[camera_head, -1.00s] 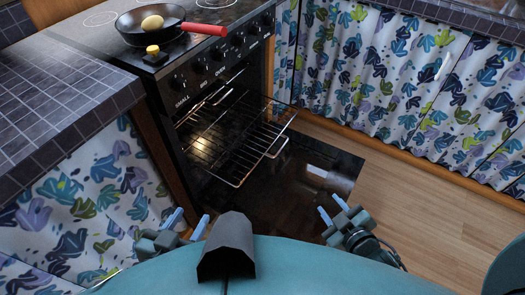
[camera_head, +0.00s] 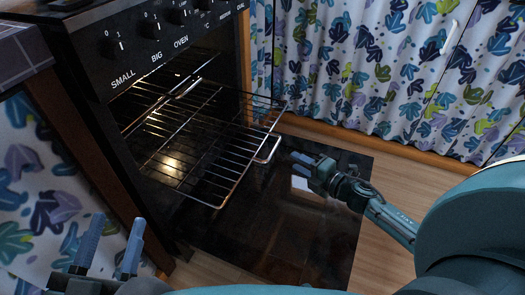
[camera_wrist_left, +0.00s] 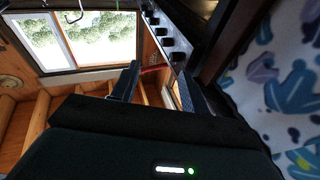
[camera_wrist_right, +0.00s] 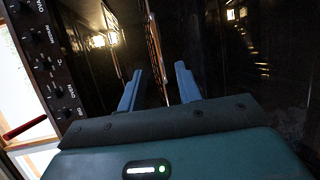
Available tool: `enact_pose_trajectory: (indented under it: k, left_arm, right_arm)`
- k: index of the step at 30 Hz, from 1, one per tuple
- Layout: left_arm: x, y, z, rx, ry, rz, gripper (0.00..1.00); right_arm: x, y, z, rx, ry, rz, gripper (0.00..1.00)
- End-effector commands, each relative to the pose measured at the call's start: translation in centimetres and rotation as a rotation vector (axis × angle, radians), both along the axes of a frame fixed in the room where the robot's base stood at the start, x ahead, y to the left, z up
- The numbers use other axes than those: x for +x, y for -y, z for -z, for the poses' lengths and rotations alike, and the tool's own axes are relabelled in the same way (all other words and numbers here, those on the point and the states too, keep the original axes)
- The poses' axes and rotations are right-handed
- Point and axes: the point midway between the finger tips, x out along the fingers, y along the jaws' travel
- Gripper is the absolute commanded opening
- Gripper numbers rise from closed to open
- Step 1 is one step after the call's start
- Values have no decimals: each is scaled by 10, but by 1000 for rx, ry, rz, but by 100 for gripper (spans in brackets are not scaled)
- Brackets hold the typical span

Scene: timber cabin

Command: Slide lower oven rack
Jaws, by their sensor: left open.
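The black oven (camera_head: 155,75) stands open, its door (camera_head: 300,225) folded down flat and low. A wire rack (camera_head: 190,185) sticks out of the oven above the door, with its front bar facing my right gripper. More wires show behind it, and I cannot clearly tell the upper rack from the lower. My right gripper (camera_head: 312,163) is open, just right of the rack's front corner and apparently apart from it. In the right wrist view its fingers (camera_wrist_right: 158,88) are spread, with a thin striped edge beyond them. My left gripper (camera_head: 110,245) is open and empty at lower left.
The oven knobs (camera_head: 155,28) line the front panel above the opening. A tiled counter (camera_head: 22,55) and a leaf-patterned curtain (camera_head: 40,190) are at left. A patterned curtain (camera_head: 370,70) closes off the back right. Wooden floor (camera_head: 395,175) lies clear right of the door.

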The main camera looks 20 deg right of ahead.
Motion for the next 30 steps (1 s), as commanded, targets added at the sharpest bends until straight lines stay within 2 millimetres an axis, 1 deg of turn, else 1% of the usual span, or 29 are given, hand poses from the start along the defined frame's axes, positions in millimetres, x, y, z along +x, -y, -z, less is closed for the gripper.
enact_pose_trajectory:
  k: [5,12,18,21,24,30]
  left_arm:
    - [1,1,0,-14,14,10,45]
    - [9,-2,-19,2,167,11,45]
    - [11,-4,-33,13,276,12,45]
    - [12,-4,-39,18,313,13,45]
    - [12,-4,-42,19,335,13,45]
    - [12,-4,-45,20,347,14,45]
  right_arm:
    - [26,-9,4,1,5,-1,34]
    - [71,-24,14,3,3,2,34]
    - [101,-35,20,4,2,1,34]
    - [110,-38,21,4,1,2,34]
    - [115,-40,22,5,-1,2,34]
    - [118,-41,21,5,-1,2,34]
